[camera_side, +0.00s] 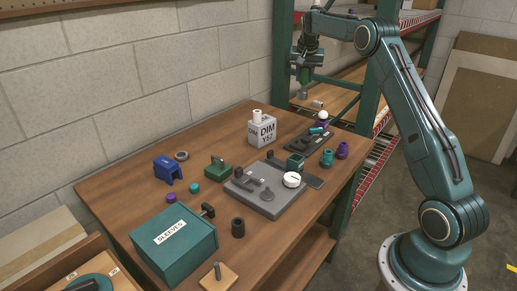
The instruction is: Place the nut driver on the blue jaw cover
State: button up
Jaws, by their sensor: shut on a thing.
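My gripper (306,68) is high at the top of the side view, beyond the back right corner of the wooden table. It is shut on what looks like the nut driver (303,76), with a green handle and a grey end pointing down. The tool hangs upright in the air, apart from the table. The blue jaw cover (167,168) stands on the left part of the table, an arch-like piece with its opening toward the front. My gripper is far to the right of and above it.
A white DIM box (262,131) stands between them at the back. A grey fixture plate (270,201) fills the middle right. A green block (217,170), grey ring (182,155), purple (171,198) and teal (194,188) pieces surround the cover. A teal SLEEVES box (174,243) is in front.

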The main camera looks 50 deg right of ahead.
jog(key=w+a+f+n+t+y, duration=0.1)
jog(key=w+a+n, duration=0.35)
jog(key=a, duration=0.75)
jog(key=w+a+f+n+y, duration=0.1)
jog(key=w+a+n, duration=0.1)
jog(key=w+a, duration=0.7)
jog(key=w+a+f+n+t+y, duration=0.1)
jog(key=w+a+n, duration=0.3)
jog(key=a, duration=1)
jog(key=w+a+n+y, duration=0.1)
jog(key=a+n, duration=0.2)
jog(key=a, duration=1)
jog(key=shift+a+f, duration=0.2)
jog(key=shift+f, duration=0.1)
jog(key=shift+f, duration=0.1)
jog(key=shift+f, duration=3.9)
jog(key=shift+f, duration=0.1)
jog(key=o, duration=1)
jog(key=shift+f, duration=0.1)
jog(key=shift+o, duration=0.2)
